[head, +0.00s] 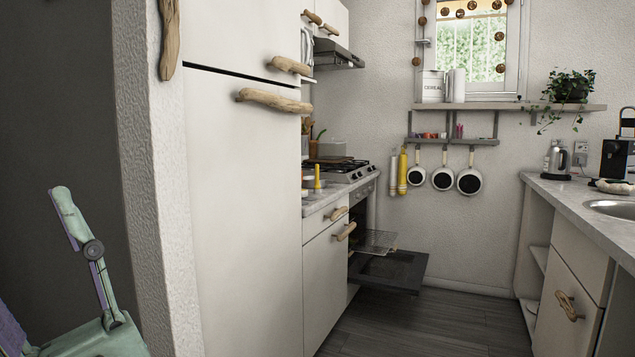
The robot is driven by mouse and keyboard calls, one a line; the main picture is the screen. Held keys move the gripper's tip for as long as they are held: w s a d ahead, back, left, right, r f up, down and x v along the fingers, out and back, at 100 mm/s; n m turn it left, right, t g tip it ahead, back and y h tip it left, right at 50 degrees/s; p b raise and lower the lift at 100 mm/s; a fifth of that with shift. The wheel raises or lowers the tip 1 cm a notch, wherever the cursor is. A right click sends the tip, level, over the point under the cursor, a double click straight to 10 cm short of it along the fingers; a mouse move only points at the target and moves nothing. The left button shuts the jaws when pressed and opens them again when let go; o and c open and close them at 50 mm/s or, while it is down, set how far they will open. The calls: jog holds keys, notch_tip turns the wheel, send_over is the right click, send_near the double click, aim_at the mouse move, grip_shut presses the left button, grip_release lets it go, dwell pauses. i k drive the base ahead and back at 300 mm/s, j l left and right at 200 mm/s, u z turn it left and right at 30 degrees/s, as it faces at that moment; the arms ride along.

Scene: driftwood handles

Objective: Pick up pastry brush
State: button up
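I cannot pick out the pastry brush for certain in the head view. A slim yellow upright thing (317,178) stands on the counter left of the stove, too small to name. Long white and yellow things (402,172) hang on the back wall beside the pans, also unclear. My gripper cannot be made out in this view, and the fridge hides part of the left counter.
A tall white fridge (245,200) with driftwood handles fills the left middle. The oven door (390,270) is open and juts low over the floor. A right counter (580,197) holds a kettle (556,158) and sink. The dark floor (435,325) between is clear.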

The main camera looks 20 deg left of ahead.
aim_at(316, 188)
jog(key=i, duration=2.5)
jog(key=i+l+u, duration=0.1)
jog(key=i+u, duration=0.15)
jog(key=i, duration=0.15)
jog(key=i+l+u, duration=0.25)
jog(key=i, duration=0.15)
jog(key=i+l+u, duration=0.4)
jog(key=u, duration=0.2)
jog(key=i+l+u, duration=0.55)
jog(key=u, duration=0.25)
jog(key=l, duration=0.1)
